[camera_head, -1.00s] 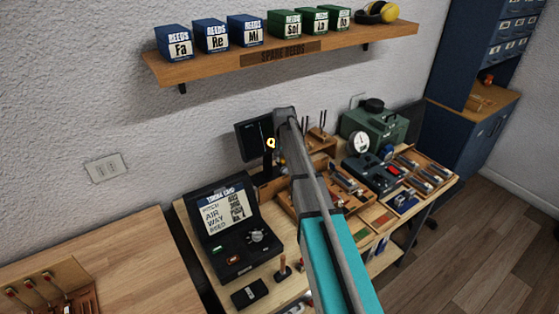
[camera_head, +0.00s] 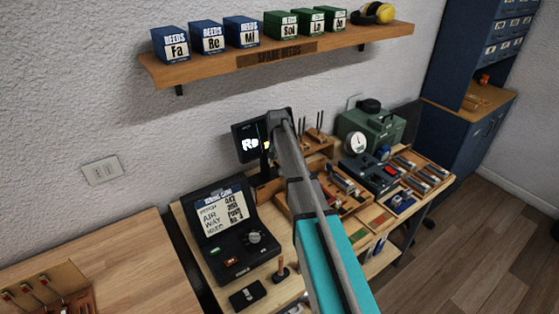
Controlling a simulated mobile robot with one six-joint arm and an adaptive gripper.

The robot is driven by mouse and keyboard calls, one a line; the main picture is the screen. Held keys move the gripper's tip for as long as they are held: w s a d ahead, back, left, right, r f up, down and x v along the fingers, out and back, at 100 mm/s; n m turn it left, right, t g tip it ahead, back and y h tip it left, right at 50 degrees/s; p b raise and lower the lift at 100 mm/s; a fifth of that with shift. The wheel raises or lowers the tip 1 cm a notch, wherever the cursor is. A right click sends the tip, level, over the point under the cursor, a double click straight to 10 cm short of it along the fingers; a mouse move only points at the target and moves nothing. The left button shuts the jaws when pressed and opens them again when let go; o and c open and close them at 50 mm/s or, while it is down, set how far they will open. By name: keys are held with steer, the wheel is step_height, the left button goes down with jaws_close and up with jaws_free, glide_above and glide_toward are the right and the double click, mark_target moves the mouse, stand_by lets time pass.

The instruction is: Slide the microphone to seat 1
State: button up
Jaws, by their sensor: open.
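My arm reaches up from the bottom over the bench, and its dark grey joint stands in front of a black display. My gripper's fingers do not show; the arm hides that part of the bench. I cannot make out the microphone or the seat marked 1 with certainty. The black display (camera_head: 248,142) shows white letters that read "Re", with a small yellow mark at its right side. A black case (camera_head: 228,232) with an open lid card stands at the left of the bench, with a knob and lit red and green buttons.
A wooden tray (camera_head: 283,208) lies partly behind my arm. A green machine (camera_head: 368,127) with a round gauge (camera_head: 355,143) stands at the back right, near trays of parts (camera_head: 432,169). A small black box (camera_head: 248,295) lies in front. A reed shelf (camera_head: 345,43) hangs above.

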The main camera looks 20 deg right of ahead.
steer(key=s+a, duration=0.1)
steer(key=a, duration=0.2)
steer(key=s+a, duration=0.1)
steer(key=a, duration=0.1)
steer(key=s+a, duration=0.1)
steer(key=a, duration=0.2)
steer(key=shift+a, duration=0.3)
step_height(320, 180, up, 14)
steer(key=p, duration=1.4)
steer(key=s+f+n+b, duration=0.2)
steer(key=s+f+b, duration=0.4)
steer(key=s, duration=0.7)
steer(key=s+f+n+b, duration=0.2)
steer(key=s+f+b, duration=0.5)
steer(key=s, duration=0.5)
steer(key=shift+s+f+n+b, duration=0.25)
steer(key=shift+s+n+b, duration=0.05)
steer(key=shift+s+n, duration=0.1)
steer(key=shift+d, duration=0.1)
steer(key=s, duration=0.3)
steer(key=shift+s+n, duration=0.25)
steer(key=shift+n, duration=0.05)
